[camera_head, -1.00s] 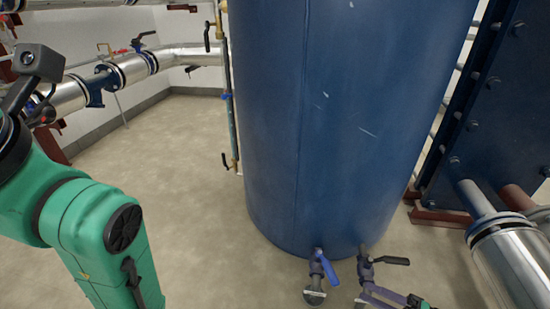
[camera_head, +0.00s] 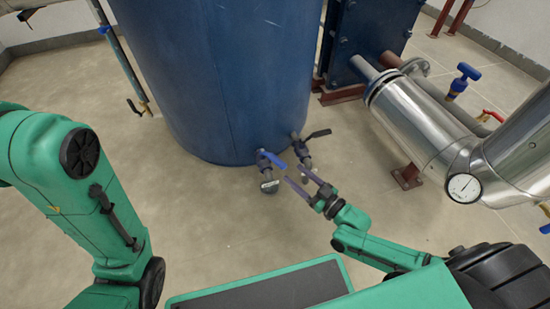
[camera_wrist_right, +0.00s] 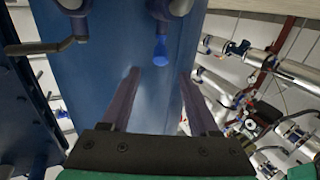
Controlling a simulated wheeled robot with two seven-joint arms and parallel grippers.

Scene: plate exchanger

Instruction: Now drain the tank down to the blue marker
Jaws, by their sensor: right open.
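The blue tank (camera_head: 220,80) stands at the back centre. At its foot are a valve with a blue lever (camera_head: 272,158) and a valve with a black lever (camera_head: 318,134). My right gripper (camera_head: 293,174) is open and empty, its fingers pointing at the blue-lever valve. In the right wrist view the blue lever (camera_wrist_right: 160,50) shows ahead of and between the open fingers, apart from them. The black lever (camera_wrist_right: 40,47) is at left there. A thin tube (camera_head: 120,62) with a small blue mark (camera_head: 103,29) runs up the tank's left side. My left gripper is out of frame.
A blue plate unit (camera_head: 365,35) stands right of the tank. A large silver pipe (camera_head: 425,125) with a gauge (camera_head: 464,188) lies to the right of my right gripper. The floor (camera_head: 230,215) before the tank is clear.

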